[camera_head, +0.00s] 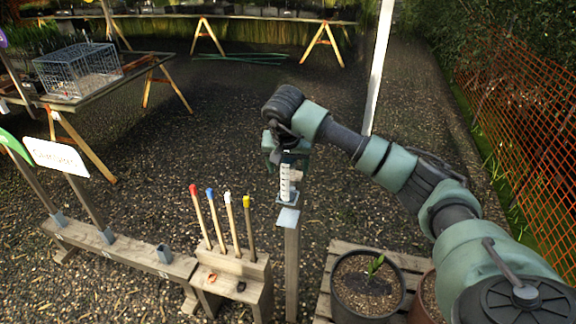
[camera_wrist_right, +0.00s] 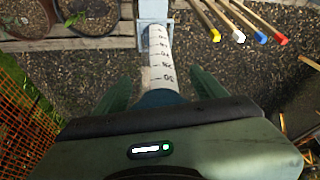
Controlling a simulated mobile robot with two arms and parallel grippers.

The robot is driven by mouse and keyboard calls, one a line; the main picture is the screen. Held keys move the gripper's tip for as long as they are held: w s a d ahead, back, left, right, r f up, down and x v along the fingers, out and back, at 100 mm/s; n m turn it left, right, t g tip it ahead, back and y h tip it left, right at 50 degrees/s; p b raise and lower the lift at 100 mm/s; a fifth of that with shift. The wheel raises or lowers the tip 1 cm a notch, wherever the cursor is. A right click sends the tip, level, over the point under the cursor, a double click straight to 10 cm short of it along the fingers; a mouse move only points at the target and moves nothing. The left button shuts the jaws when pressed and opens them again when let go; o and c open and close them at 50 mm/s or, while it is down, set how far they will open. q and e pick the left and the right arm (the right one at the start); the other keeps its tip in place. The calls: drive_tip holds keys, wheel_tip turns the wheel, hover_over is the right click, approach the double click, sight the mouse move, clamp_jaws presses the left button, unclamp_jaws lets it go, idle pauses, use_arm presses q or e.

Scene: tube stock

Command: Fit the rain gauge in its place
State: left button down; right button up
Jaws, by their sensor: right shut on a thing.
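The rain gauge (camera_head: 285,184) is a white tube with dark scale marks. My right gripper (camera_head: 286,158) is shut on its upper part and holds it roughly upright over a wooden post (camera_head: 292,265). The post carries a pale grey metal bracket (camera_head: 288,218) at its top. In the right wrist view the gauge (camera_wrist_right: 161,58) runs from between the green fingers toward the bracket (camera_wrist_right: 153,10). The gauge's lower end is close to the bracket; I cannot tell whether it is seated. My left gripper is not in view.
Left of the post, a wooden stand (camera_head: 232,268) holds stakes with red, blue, white and yellow tips. A potted seedling (camera_head: 368,285) stands on a pallet (camera_head: 325,285) to the right. A low beam (camera_head: 130,254) with signs is at left. Orange netting (camera_head: 515,125) lines the right side.

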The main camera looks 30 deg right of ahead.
sight(288, 191)
drive_tip(key=shift+f, duration=0.1)
drive_tip(key=shift+f+b, duration=0.95)
drive_tip(key=shift+f, duration=0.45)
drive_tip(key=shift+f, duration=0.1)
drive_tip(key=shift+f+b, duration=1)
drive_tip(key=shift+f, duration=0.4)
drive_tip(key=shift+f, duration=0.1)
drive_tip(key=shift+f+b, duration=1.1)
drive_tip(key=shift+f, duration=0.35)
drive_tip(key=o, duration=1.5)
drive_tip(key=shift+o, duration=0.2)
